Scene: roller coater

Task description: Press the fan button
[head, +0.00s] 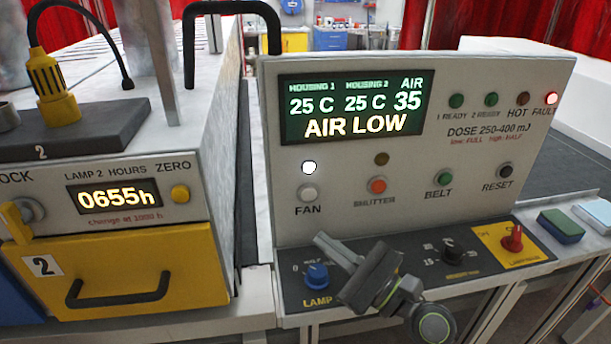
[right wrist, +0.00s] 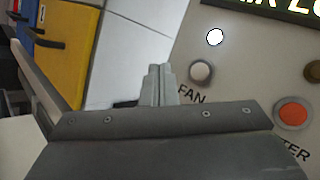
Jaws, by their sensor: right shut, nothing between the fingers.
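The fan button (head: 308,192) is a pale round button above the label FAN on the upright control panel (head: 430,222). A white lamp (head: 308,167) above it is lit. In the right wrist view the fan button (right wrist: 200,71) is just right of my right gripper's fingertips (right wrist: 160,72), and nothing covers it. My right gripper (head: 322,240) is shut and empty, in front of the panel's lower part, below the fan button in the head view. Whether it touches the panel cannot be told. My left gripper is not in view.
The display (head: 352,108) reads AIR LOW, and the fault lamp (head: 551,98) glows red. The orange shutter button (head: 377,185), green belt button (head: 445,178) and black reset button (head: 506,170) are to the right. Below are a blue knob (head: 316,276) and a red knob (head: 513,240). A yellow drawer (head: 125,262) is left.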

